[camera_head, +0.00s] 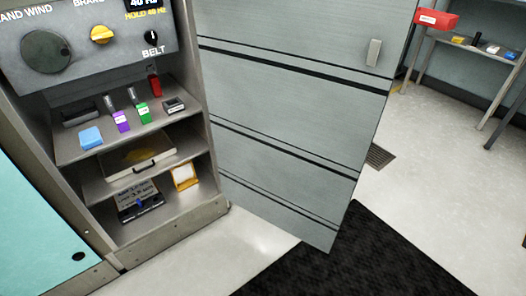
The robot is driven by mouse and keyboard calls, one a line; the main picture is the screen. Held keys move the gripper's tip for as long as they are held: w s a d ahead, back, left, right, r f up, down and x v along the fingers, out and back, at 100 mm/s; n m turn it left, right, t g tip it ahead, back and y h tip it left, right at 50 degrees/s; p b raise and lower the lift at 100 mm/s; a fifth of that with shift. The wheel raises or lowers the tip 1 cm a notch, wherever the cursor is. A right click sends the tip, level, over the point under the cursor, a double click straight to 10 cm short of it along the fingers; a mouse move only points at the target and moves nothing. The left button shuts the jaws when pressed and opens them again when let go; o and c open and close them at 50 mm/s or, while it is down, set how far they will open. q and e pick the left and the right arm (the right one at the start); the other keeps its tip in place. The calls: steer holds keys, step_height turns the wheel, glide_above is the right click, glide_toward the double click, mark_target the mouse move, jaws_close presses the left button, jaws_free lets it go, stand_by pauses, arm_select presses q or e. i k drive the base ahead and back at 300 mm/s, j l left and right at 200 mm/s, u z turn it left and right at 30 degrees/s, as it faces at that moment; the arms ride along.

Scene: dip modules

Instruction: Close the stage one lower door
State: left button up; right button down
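A large grey metal door (285,110) with dark horizontal bands stands swung open to the right of a cabinet. It carries a small pale handle (374,53) near its upper right edge. The door's left edge meets the right side of the cabinet (215,192), and its lower corner reaches over the floor near a dark mat. The cabinet's lower compartment is open, with its shelves (75,152) showing. The door's top is cut off by the picture. Neither of my grippers shows in this view.
The shelves hold small bottles, a blue block (91,137), a tray (140,160) and a yellow-framed item (185,176). A control panel (90,40) is above. A black mat (350,262) lies at front right. A table with a red box (436,20) stands at back right.

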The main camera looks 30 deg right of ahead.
mark_target(296, 107)
steer(key=l+u, duration=0.2)
steer(key=u, duration=0.25)
steer(key=l+u, duration=0.25)
steer(key=u, duration=0.2)
steer(key=l+u, duration=0.25)
steer(key=u, duration=0.15)
steer(key=k+l, duration=0.1)
steer(key=l, duration=0.35)
steer(key=k+l, duration=0.1)
steer(key=l, duration=0.35)
steer(key=k+l, duration=0.1)
steer(key=l, duration=0.85)
steer(key=k+l, duration=0.15)
steer(key=l, duration=0.3)
steer(key=k+l, duration=0.1)
steer(key=l, duration=0.35)
steer(key=k+l, duration=0.1)
steer(key=l, duration=0.4)
steer(key=k+l, duration=0.1)
steer(key=k, duration=0.2)
